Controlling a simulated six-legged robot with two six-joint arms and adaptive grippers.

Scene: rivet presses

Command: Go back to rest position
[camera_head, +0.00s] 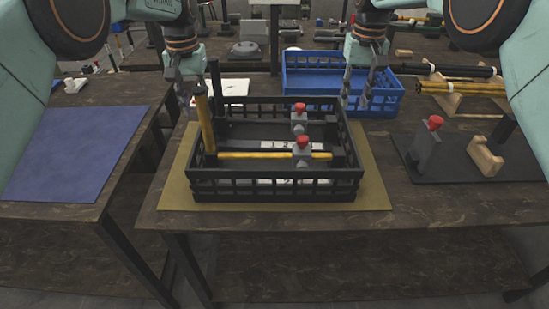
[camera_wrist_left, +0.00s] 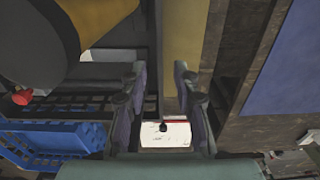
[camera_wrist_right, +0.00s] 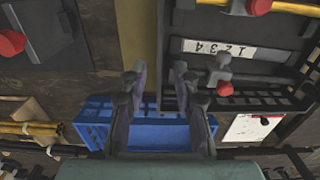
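My left gripper (camera_head: 190,88) hangs behind the back left corner of the black crate, beside an upright yellow rod (camera_head: 205,125). Its fingers are apart with nothing between them in the left wrist view (camera_wrist_left: 167,85). My right gripper (camera_head: 357,92) hangs in front of the blue crate, beyond the black crate's back right corner. Its fingers are apart and empty in the right wrist view (camera_wrist_right: 162,82). The black crate (camera_head: 275,186) holds two grey rivet presses with red knobs (camera_head: 303,144) and a yellow rod lying across (camera_head: 250,155).
The black crate stands on an olive mat (camera_head: 372,185). A blue crate (camera_head: 300,75) is behind it. A dark board (camera_head: 460,170) at right carries a red-knobbed press (camera_head: 428,150) and a wooden cradle (camera_head: 486,157). The left table has a bare blue mat (camera_head: 75,155).

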